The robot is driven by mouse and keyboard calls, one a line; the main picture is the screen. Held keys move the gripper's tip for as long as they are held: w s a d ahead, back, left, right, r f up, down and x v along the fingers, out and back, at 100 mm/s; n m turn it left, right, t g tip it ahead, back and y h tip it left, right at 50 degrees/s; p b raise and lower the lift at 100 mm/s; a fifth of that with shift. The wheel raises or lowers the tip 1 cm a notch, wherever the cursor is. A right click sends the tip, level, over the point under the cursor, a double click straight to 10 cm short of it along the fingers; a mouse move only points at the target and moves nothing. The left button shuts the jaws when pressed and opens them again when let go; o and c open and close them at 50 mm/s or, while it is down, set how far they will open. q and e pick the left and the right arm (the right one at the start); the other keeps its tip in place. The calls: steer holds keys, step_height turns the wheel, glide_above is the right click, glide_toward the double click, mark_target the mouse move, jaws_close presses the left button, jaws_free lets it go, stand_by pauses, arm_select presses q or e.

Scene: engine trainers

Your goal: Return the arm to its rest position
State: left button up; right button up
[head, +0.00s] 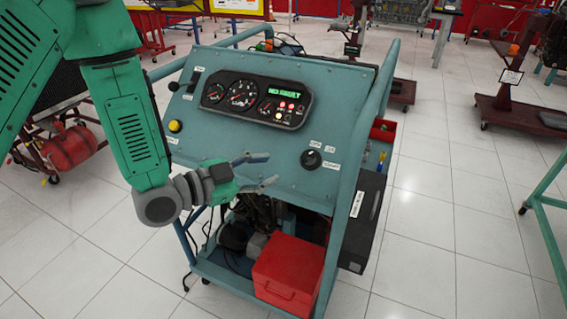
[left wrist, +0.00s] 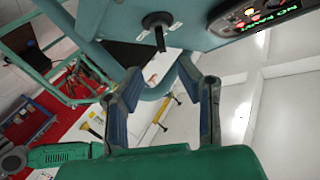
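My left arm (head: 125,125) comes in from the upper left and reaches down in front of the blue-green engine trainer panel (head: 215,130). My left gripper (head: 271,169) is open and empty, its two fingers spread and pointing right toward the rotary switch (head: 311,159), with a gap between. In the left wrist view both fingers of the gripper (left wrist: 160,65) stand apart with nothing between them. The rotary switch (left wrist: 157,25) shows there beyond the fingertips. My right gripper is in neither view.
The panel carries gauges, a lit green display (head: 284,93) and a yellow button (head: 174,126). A red box (head: 288,272) sits on the trainer's lower shelf. A frame post (head: 350,200) rises at the panel's right. Tiled floor (head: 430,220) is open to the right.

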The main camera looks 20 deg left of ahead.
arm_select(q)
steer(key=shift+s+a, duration=0.25)
steer(key=shift+s, duration=0.1)
steer(key=s+a+f+n+g+y, duration=0.1)
steer(key=s+f+n+g+y, duration=0.2)
steer(key=s+f, duration=0.35)
steer(key=s+f+n+g+y, duration=0.2)
steer(key=s+f+n+g, duration=0.1)
steer(key=f, duration=0.7)
steer(key=s+a+f+n+g+y, duration=0.1)
steer(key=s+f+n+g+y, duration=0.1)
steer(key=s, duration=0.6)
steer(key=s+a+f+n+g+y, duration=0.2)
steer(key=s+f+n+g, duration=0.1)
steer(key=s+f, duration=0.4)
steer(key=shift+s+a+f+n+g, duration=0.15)
steer(key=shift+s+a+n+g, duration=0.2)
steer(key=shift+s+g, duration=0.7)
